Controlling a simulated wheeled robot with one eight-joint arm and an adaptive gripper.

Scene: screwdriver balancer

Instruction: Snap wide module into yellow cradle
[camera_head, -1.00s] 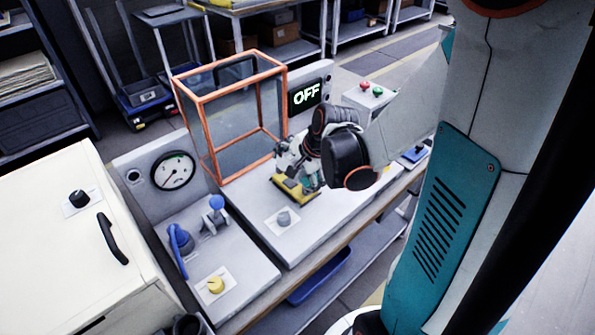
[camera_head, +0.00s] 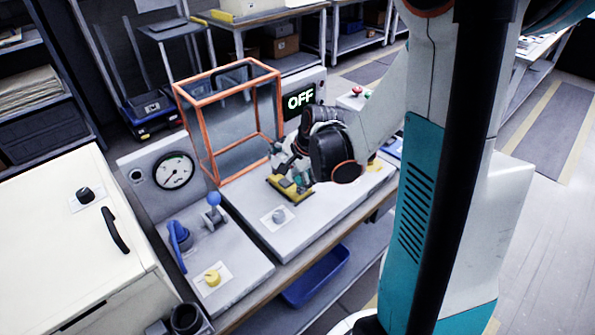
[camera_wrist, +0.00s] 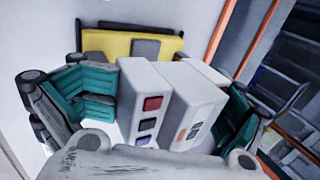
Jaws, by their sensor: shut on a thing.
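My gripper (camera_wrist: 165,105) has teal pads on both sides of the white wide module (camera_wrist: 190,105) and is shut on it. The left block has red, grey and blue squares, and the right one has small orange and dark marks. The yellow cradle (camera_wrist: 100,46) lies beyond the module in the wrist view, with a grey piece at its middle. In the head view the yellow cradle (camera_head: 284,192) sits on the grey bench top, just below my gripper (camera_head: 294,168). The module is hard to make out there.
An orange-framed clear box (camera_head: 205,140) stands behind the cradle at left. A panel reading OFF (camera_head: 300,97) is behind it. A grey knob (camera_head: 278,216) is in front of the cradle. A gauge (camera_head: 175,170), blue levers and a yellow knob (camera_head: 212,278) are at left.

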